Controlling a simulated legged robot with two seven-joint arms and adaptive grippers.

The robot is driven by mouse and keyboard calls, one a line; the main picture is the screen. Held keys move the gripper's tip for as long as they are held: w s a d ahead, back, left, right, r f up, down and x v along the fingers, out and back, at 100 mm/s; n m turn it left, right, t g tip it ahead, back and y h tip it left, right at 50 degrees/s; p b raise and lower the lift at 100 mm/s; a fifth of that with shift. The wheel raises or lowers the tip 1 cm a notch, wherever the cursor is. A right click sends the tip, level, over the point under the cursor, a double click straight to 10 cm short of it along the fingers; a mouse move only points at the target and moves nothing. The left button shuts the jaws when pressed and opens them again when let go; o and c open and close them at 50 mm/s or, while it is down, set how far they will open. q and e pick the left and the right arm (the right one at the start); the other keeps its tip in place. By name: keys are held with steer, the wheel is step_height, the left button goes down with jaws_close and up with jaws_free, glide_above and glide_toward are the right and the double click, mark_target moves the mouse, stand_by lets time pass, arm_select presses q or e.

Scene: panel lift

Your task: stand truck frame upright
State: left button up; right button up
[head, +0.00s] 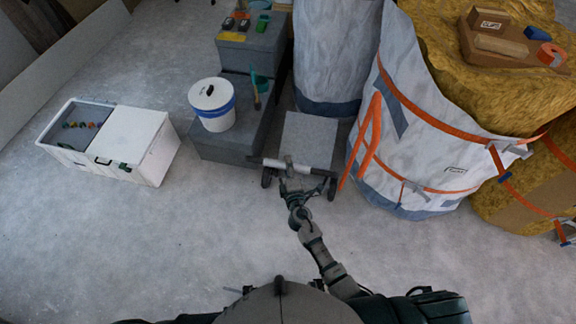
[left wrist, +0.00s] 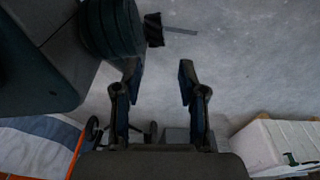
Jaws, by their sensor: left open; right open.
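The truck frame (head: 306,170) shows in the head view as a low wheeled frame with a pale crossbar and dark wheels at both sides. A light grey plate (head: 310,138) lies just behind the crossbar; I cannot tell if it belongs to the frame. My right gripper (head: 289,176) is open at the crossbar, left of its middle; whether it touches the bar is unclear. My left gripper (left wrist: 160,70) is open and empty in the left wrist view, with bare floor between its fingers. Behind it, dark wheels show low in that view, partly hidden by the gripper.
A white cooler (head: 145,145) stands left. A white bucket (head: 213,105) sits on a grey box (head: 235,145). A big white bag (head: 420,150) with orange straps and wrapped yellow bales (head: 440,45) crowd the right. The floor (head: 120,230) at front left is clear.

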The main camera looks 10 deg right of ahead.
arm_select(q)
steer(key=shift+d, duration=0.1)
arm_select(e)
steer(key=shift+d, duration=0.1)
jaws_close()
arm_select(q)
steer(key=shift+r, duration=0.1)
